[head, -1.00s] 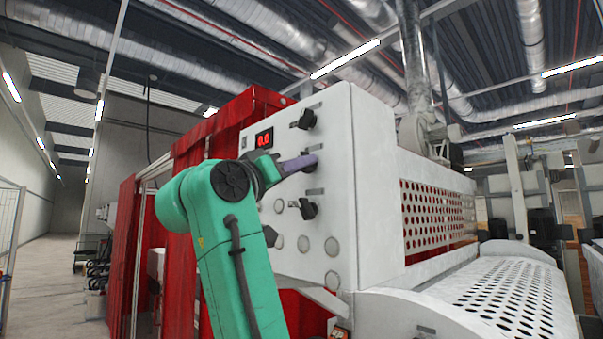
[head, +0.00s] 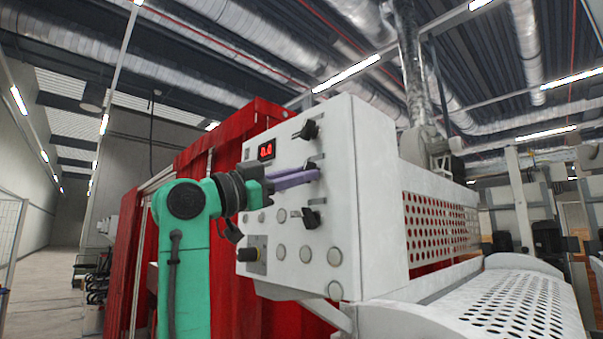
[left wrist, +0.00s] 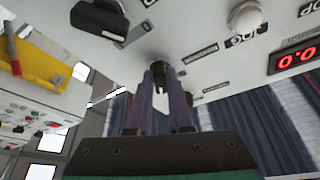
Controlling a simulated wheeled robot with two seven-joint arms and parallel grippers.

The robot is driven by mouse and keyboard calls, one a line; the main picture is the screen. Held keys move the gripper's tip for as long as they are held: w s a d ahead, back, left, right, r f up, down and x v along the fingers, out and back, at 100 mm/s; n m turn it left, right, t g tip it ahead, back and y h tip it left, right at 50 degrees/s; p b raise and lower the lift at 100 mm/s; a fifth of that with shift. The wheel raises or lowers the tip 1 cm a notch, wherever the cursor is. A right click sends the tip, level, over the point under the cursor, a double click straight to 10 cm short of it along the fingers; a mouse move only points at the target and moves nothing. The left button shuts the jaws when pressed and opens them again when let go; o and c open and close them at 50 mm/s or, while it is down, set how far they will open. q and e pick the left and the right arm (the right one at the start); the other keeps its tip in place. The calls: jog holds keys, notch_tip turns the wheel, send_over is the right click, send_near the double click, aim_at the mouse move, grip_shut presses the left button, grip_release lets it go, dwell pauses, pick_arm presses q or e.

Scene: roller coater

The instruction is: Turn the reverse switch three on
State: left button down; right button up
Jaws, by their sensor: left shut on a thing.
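The white control panel (head: 345,215) carries a column of black rotary switches: an upper one (head: 306,130), a middle one (head: 313,164) and a lower one (head: 309,217). I cannot read which label belongs to reverse switch three. My left gripper (head: 312,175) reaches in from the left with purple fingers at the middle switch. In the left wrist view, the fingers (left wrist: 164,75) are shut on a dark switch (left wrist: 158,64), partly hidden between the tips. Another black switch (left wrist: 98,20) is at upper left there. My right gripper is in neither view.
A red digital display (head: 266,151) sits on the panel above my fingers. Round buttons (head: 306,254) and a black knob (head: 248,254) lie below. Red curtains (head: 232,135) hang behind my arm. A perforated guard (head: 435,225) extends right of the panel.

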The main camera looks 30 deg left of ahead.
pick_arm(q)
jog(key=shift+m, duration=0.4)
jog(key=c, duration=0.8)
grip_release()
jog(key=shift+s, duration=0.1)
jog(key=b+v, duration=0.7)
jog(key=v, duration=0.7)
jog(key=shift+s+a, duration=0.2)
jog(key=shift+a, duration=0.1)
